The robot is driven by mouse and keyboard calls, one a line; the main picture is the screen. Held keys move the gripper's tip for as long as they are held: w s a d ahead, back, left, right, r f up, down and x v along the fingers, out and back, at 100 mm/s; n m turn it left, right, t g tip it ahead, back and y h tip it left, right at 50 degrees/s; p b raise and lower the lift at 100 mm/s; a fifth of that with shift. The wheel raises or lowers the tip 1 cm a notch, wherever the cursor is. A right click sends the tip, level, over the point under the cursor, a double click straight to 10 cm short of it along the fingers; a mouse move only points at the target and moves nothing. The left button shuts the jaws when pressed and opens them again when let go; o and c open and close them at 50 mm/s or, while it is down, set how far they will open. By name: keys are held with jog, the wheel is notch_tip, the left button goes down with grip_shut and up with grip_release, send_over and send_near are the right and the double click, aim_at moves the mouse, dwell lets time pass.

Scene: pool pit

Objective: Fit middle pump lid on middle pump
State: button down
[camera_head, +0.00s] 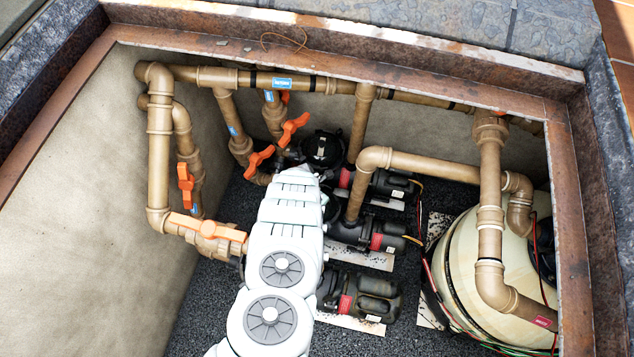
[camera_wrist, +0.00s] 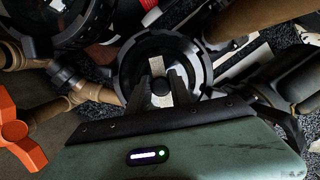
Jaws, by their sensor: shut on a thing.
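The middle pump (camera_head: 372,236) is the middle one of three black pumps in the pit, with a red label on its motor. My arm covers much of its pot end in the head view. In the wrist view, my gripper (camera_wrist: 162,88) is shut on the middle pump lid (camera_wrist: 157,66), a round dark lid with a pale strip. The fingers meet at its centre. The lid lies over or within a round grey rim. I cannot tell whether it is fully seated. In the head view, my arm hides the gripper and the held lid.
The far pump (camera_head: 390,186) has a dark lid (camera_head: 323,148) on its pot. The near pump (camera_head: 365,296) stands on the front side. Brown pipes (camera_head: 374,158) and orange valve handles (camera_head: 293,128) crowd the area. A large cream tank (camera_head: 462,255) fills the right side.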

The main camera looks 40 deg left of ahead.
jog(key=shift+w+f+b, duration=0.1)
jog(key=shift+f+b, duration=0.3)
jog(key=shift+b, duration=0.2)
dwell(1.2)
jog(key=c, duration=1.1)
grip_release()
jog(key=shift+r, duration=0.1)
jog(key=shift+r+p, duration=0.55)
jog(key=shift+r, duration=0.1)
jog(key=shift+r, duration=0.15)
jog(key=shift+r+p, duration=0.5)
jog(key=shift+r, duration=0.15)
